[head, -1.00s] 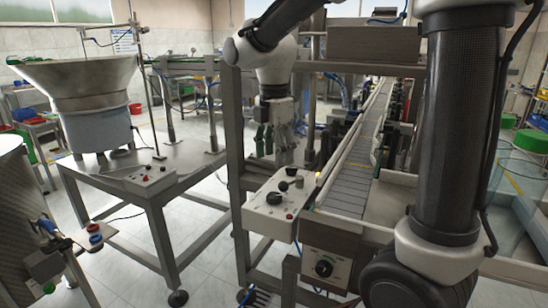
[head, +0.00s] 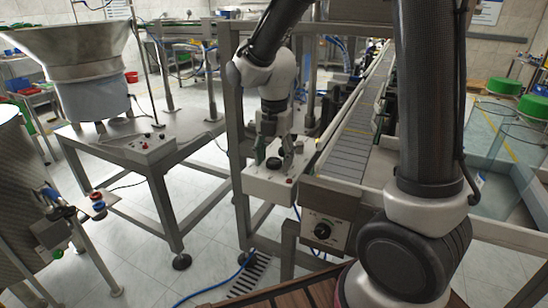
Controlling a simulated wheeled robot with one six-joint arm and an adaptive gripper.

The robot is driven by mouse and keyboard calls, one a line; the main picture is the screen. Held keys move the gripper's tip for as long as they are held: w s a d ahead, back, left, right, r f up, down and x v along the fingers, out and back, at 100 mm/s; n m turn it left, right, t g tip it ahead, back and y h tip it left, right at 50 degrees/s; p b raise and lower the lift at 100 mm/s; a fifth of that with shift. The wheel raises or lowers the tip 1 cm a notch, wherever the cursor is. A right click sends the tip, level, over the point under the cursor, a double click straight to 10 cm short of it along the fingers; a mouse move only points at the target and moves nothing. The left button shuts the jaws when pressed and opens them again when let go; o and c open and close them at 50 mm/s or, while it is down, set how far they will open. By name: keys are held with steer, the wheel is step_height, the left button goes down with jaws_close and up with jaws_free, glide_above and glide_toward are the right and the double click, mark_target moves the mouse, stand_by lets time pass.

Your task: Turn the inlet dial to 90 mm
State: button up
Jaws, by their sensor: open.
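A light control box (head: 262,185) on the front of the conveyor frame carries a black dial (head: 273,163) and a small red button. My gripper (head: 277,153) is open, pointing down over this box, with its fingers close to the black dial and partly hiding the box top. I cannot tell whether they touch it. A second black dial (head: 323,231) sits on a grey panel below the conveyor, with marks around it. I cannot read the labels or values, so which one is the inlet dial is unclear.
The conveyor (head: 352,135) runs back behind the box. A steel post (head: 236,150) stands just left of it. A feeder bowl (head: 75,52) stands on a table at left, with its own control box (head: 143,145). My arm covers much of the right side.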

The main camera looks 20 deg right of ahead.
steer(key=c, duration=1)
steer(key=shift+m, duration=3)
steer(key=o, duration=1)
